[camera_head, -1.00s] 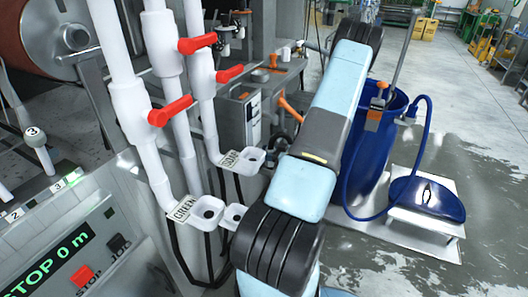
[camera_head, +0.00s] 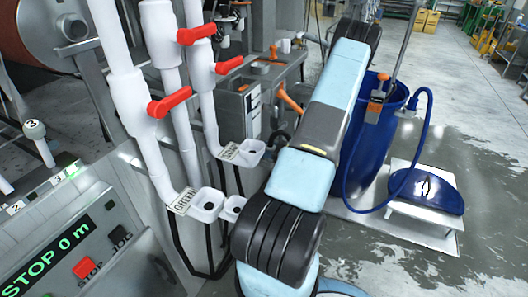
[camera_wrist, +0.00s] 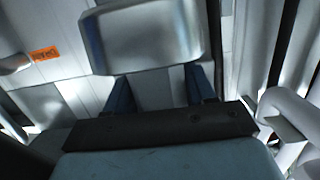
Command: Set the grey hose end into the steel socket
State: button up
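In the wrist view, the two dark blue fingers of my gripper (camera_wrist: 160,95) stand apart in front of a black palm bar. A shiny grey metal block (camera_wrist: 145,35) covers the fingertips, and a grey surface shows between the fingers. I cannot tell whether the fingers touch the block, or whether it is the grey hose end or the steel socket. Neither of those can be picked out for sure in the head view. There, my arm reaches away from me toward the back, and my gripper is hidden beyond it.
White pipes with red valve handles (camera_head: 170,104) and small white cups (camera_head: 207,205) stand close left of my arm. A blue barrel (camera_head: 372,150) with a blue hose (camera_head: 425,130) and a low white stand (camera_head: 425,225) are on the right. The floor beyond is wet but open.

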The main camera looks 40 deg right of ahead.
jog(key=o, duration=0.4)
jog(key=shift+s, duration=0.1)
jog(key=v, duration=1.3)
jog(key=shift+s+d, duration=0.25)
jog(key=shift+s, duration=0.05)
jog(key=shift+f, duration=0.1)
